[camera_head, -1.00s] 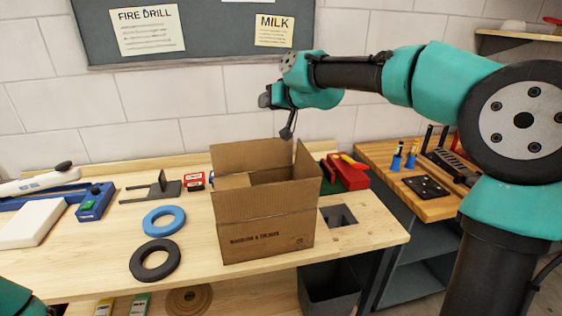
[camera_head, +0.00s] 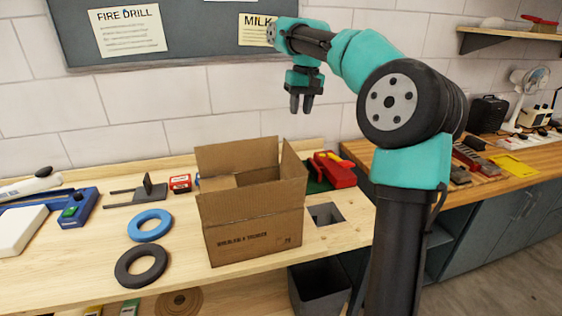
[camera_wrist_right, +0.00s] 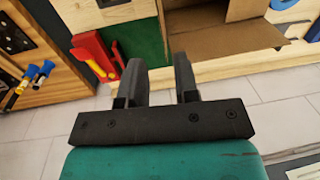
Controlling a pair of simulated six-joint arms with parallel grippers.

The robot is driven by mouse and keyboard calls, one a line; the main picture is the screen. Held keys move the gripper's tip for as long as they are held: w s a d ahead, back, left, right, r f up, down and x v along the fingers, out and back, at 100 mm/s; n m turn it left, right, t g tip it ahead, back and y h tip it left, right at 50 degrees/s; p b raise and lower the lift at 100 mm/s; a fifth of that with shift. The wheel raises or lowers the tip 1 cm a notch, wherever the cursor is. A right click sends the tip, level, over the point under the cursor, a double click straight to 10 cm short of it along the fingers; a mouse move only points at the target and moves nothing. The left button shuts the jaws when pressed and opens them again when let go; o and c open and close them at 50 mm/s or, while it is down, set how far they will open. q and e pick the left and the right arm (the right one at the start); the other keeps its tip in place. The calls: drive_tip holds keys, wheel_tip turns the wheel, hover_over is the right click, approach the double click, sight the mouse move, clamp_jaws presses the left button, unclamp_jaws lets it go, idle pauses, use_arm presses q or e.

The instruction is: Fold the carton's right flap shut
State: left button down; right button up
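The open brown carton (camera_head: 252,232) stands upright on the wooden bench. Its right flap (camera_head: 292,172) stands up at the right side, and its back flap (camera_head: 238,156) is also raised. A panel at the left (camera_head: 221,183) appears folded inward. The carton also shows in the right wrist view (camera_wrist_right: 228,42), cut off by the top edge. My right gripper (camera_head: 301,108) points down, empty, above and behind the carton's right side, clear of the flap. Its two fingers are apart in the right wrist view (camera_wrist_right: 158,72). My left gripper is out of view.
A red tool (camera_head: 334,170) lies right of the carton, near a square bench opening (camera_head: 326,214). Blue (camera_head: 150,225) and black (camera_head: 140,265) rings lie to its left. The tiled wall is behind. Free air surrounds the right gripper.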

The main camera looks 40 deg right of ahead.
sight(294, 166)
drive_tip(key=shift+s+d, duration=0.1)
drive_tip(key=shift+s, duration=0.05)
drive_tip(key=f, duration=0.5)
drive_tip(key=a+f, duration=0.1)
drive_tip(key=f, duration=1.1)
drive_tip(key=shift+w+a+f, duration=0.15)
drive_tip(key=shift+w+a, duration=0.2)
drive_tip(key=shift+w, duration=0.05)
drive_tip(key=shift+c, duration=0.2)
clamp_jaws()
